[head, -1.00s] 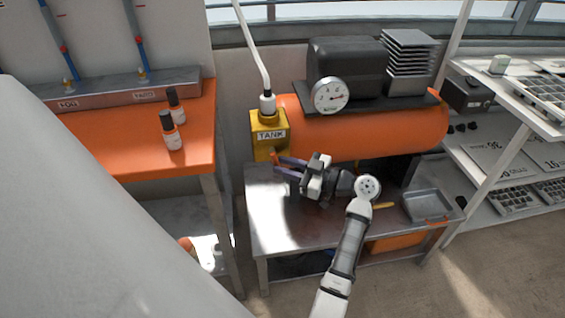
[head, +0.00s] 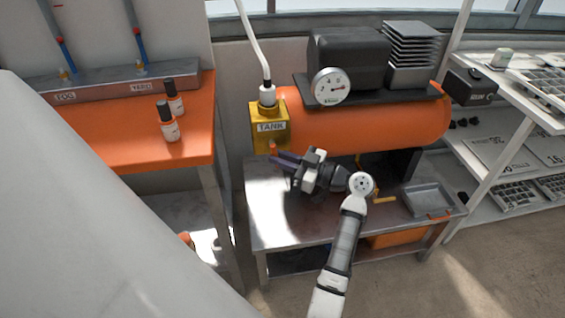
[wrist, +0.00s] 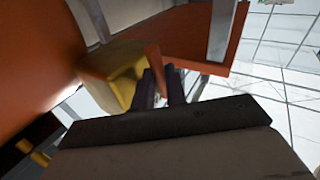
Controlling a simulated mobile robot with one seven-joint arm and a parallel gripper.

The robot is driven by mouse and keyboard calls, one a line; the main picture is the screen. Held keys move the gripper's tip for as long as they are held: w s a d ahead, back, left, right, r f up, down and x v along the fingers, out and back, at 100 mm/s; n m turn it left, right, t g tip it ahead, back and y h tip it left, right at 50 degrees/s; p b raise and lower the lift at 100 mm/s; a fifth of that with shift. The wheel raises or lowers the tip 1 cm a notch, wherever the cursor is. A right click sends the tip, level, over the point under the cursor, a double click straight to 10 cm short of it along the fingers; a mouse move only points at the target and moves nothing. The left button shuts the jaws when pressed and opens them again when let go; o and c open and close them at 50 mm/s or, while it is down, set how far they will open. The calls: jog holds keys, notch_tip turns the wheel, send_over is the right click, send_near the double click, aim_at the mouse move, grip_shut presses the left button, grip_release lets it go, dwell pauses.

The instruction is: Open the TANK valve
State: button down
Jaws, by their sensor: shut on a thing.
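The yellow valve box (head: 269,112) labelled TANK sits at the left end of the orange tank (head: 360,128), with a white hose entering its top. A small orange valve lever (head: 272,147) shows at the box's lower front; in the wrist view the lever (wrist: 153,60) runs down between my dark fingers. My gripper (head: 275,158) reaches in from the right, just below the box. Its fingers (wrist: 160,85) are shut on the lever. The fingers hide part of the lever, and its exact angle is hard to tell.
A pressure gauge (head: 331,86) stands in front of the black motor (head: 347,57) above the tank. A metal bench (head: 265,215) lies below, holding a grey tray (head: 428,200). An orange table (head: 100,142) with two bottles is at left, shelves (head: 500,150) at right.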

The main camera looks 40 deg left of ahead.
jog(key=b, duration=0.1)
jog(key=m+y+b, duration=0.1)
jog(key=b, duration=0.1)
jog(key=shift+s+a+f+y, duration=0.15)
jog(key=shift+s+y, duration=0.1)
jog(key=shift+y, duration=0.05)
jog(key=c, duration=1.7)
grip_release()
jog(key=b+v, duration=0.2)
jog(key=v, duration=1.2)
jog(key=shift+w+a, duration=0.1)
jog(key=shift+f, duration=0.1)
